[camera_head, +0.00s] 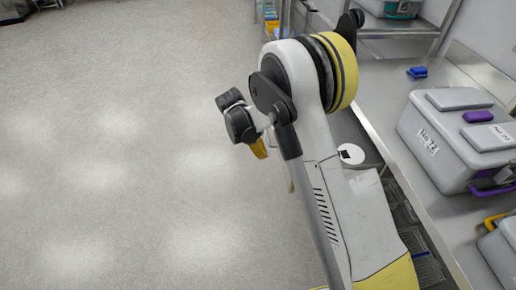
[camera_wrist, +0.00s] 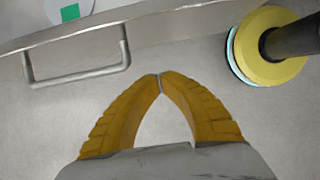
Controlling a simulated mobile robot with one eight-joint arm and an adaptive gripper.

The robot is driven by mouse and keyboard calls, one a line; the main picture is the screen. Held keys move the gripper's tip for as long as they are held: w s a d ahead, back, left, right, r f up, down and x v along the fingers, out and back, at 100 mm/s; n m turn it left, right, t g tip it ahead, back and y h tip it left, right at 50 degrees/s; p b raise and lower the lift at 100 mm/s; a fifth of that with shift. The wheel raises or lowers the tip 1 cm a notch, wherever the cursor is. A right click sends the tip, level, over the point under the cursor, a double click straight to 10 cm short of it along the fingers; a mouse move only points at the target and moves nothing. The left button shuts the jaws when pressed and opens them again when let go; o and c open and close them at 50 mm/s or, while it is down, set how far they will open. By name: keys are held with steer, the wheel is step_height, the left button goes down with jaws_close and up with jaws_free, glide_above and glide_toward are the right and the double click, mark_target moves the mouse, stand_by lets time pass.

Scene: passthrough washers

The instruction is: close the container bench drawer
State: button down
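I take this panel for the drawer front; how far the drawer stands open cannot be told. My gripper (camera_wrist: 159,76) has two yellow-orange fingers with their tips together, shut with nothing between them. The tips appear right of and slightly below the handle, not around it. In the head view my gripper (camera_head: 259,150) hangs left of the bench (camera_head: 384,92); my arm hides part of the bench front.
Grey containers stand on the bench, one large box marked No.72 (camera_head: 438,141) and another (camera_head: 500,252) at the lower right. A small blue object (camera_head: 417,72) lies farther back. Open floor (camera_head: 120,150) stretches to the left. Shelving stands at the back.

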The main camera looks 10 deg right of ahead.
steer(key=d, duration=0.1)
steer(key=d+f+b, duration=0.1)
steer(key=d, duration=0.2)
steer(key=shift+d+f+b, duration=0.3)
steer(key=shift+d+b, duration=0.05)
